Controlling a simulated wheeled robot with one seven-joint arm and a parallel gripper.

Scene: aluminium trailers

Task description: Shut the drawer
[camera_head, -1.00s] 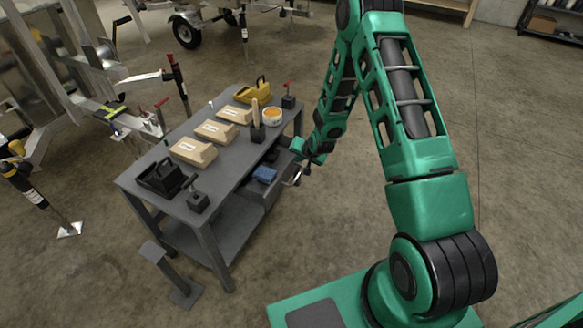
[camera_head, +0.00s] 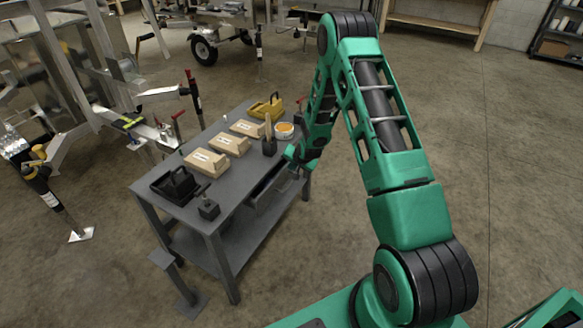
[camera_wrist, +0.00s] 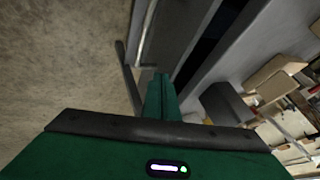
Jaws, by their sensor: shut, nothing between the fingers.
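The grey drawer (camera_head: 274,195) under the workbench top stands a little way out, with a narrow dark gap above its front edge. In the wrist view, the drawer front (camera_wrist: 185,35) runs beside the dark opening, with its bar handle (camera_wrist: 128,78) at the left. My gripper (camera_head: 295,160) is shut and empty at the far end of the drawer front. In the wrist view, the closed fingers (camera_wrist: 160,92) are at the drawer front; I cannot tell whether they touch it. The drawer's inside is mostly hidden.
The floor to the right is clear.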

